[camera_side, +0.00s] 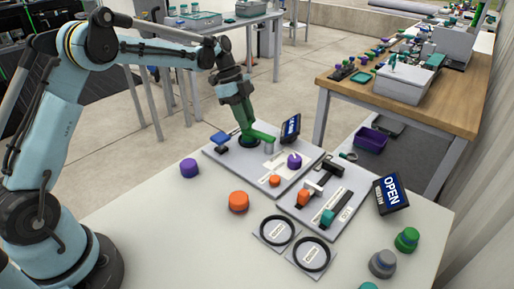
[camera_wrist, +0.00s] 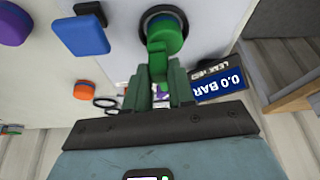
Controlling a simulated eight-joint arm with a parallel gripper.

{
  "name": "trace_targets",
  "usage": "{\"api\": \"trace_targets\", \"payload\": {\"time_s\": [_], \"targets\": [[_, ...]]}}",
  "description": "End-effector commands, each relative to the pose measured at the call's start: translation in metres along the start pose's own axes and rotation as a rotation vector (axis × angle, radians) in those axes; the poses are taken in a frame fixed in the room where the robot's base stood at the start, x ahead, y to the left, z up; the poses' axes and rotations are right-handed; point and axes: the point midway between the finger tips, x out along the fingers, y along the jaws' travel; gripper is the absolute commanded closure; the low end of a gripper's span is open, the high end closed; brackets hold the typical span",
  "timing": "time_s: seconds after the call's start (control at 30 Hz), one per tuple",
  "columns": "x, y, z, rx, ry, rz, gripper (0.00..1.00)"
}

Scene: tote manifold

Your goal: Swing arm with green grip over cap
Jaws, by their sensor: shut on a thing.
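My gripper (camera_side: 249,132) is at the left part of the grey manifold plate (camera_side: 222,155), pointing down. Its fingers are shut on the green grip (camera_wrist: 157,62), which also shows in the side view (camera_side: 264,138). In the wrist view the grip sits between the fingertips, and its far end overlaps a round green cap (camera_wrist: 168,28) in a dark-ringed port. I cannot tell whether grip and cap touch. In the side view my fingers hide most of the port and the cap.
A blue paddle (camera_side: 221,138) stands left of the port. A pressure display (camera_wrist: 219,82) reading 0.0 BAR is close by on the right. Purple (camera_side: 294,161) and orange (camera_side: 275,181) knobs stand on the plate. A second plate with an OPEN sign (camera_side: 391,193) lies right.

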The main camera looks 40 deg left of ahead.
Motion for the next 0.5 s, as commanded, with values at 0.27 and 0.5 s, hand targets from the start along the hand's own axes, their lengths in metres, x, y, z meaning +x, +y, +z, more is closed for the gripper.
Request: {"api": "trace_targets", "payload": {"time_s": [0.27,0.5], "targets": [[0.0003,-0.0097,-0.0004,0.107,-0.002,0.044,1.00],[0.0002,-0.0120,-0.0010,0.139,-0.002,0.056,1.00]]}}
